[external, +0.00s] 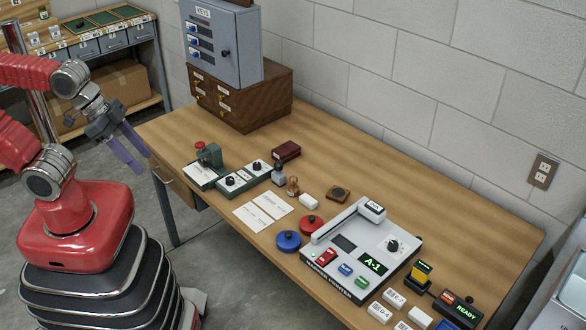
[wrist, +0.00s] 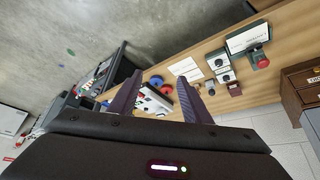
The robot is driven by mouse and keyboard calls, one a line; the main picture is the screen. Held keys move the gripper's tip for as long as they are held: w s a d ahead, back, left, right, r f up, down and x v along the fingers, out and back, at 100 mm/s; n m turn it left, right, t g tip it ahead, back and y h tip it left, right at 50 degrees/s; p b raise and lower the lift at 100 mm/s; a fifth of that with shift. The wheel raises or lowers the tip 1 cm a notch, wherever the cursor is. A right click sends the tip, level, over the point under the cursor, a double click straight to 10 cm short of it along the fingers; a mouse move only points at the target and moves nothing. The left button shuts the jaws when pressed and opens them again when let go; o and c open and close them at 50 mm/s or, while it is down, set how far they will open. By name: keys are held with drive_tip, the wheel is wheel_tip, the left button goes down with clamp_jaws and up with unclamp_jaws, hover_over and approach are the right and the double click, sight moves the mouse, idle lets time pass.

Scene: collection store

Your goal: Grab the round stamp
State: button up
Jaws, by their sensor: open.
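A small stamp with a round wooden handle (external: 292,187) stands upright on the wooden table, left of a white block. A second stamp (external: 279,173) with a grey body stands just behind and left of it. In the wrist view the stamps are too small to tell apart with certainty. My gripper (external: 132,158) is open and empty. It hangs in the air off the table's left end, well apart from the stamps. Its two purple fingers (wrist: 163,84) spread in the wrist view, with part of the tabletop beyond them.
Red (external: 311,225) and blue (external: 288,241) round objects sit before a label printer (external: 350,270). A key cabinet (external: 222,45) on wooden drawers (external: 250,105) stands behind.

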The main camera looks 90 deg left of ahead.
drive_tip(key=w+a+f+t+y, duration=0.1)
drive_tip(key=w+a+f+t, duration=0.2)
drive_tip(key=w, duration=0.9)
drive_tip(key=w+a+f+t, duration=0.1)
drive_tip(key=w+a+f, duration=0.3)
drive_tip(key=w, duration=0.7)
drive_tip(key=t+y, duration=0.2)
drive_tip(key=y, duration=0.3)
approach(290, 180)
drive_tip(key=shift+w+d+f+n, duration=0.2)
drive_tip(key=shift+w+n, duration=0.1)
drive_tip(key=shift+w, duration=0.25)
drive_tip(key=shift+a+f, duration=0.3)
drive_tip(key=shift+a, duration=0.05)
drive_tip(key=shift+r+x, duration=0.2)
drive_tip(key=shift+x, duration=4.05)
drive_tip(key=shift+w+a, duration=0.15)
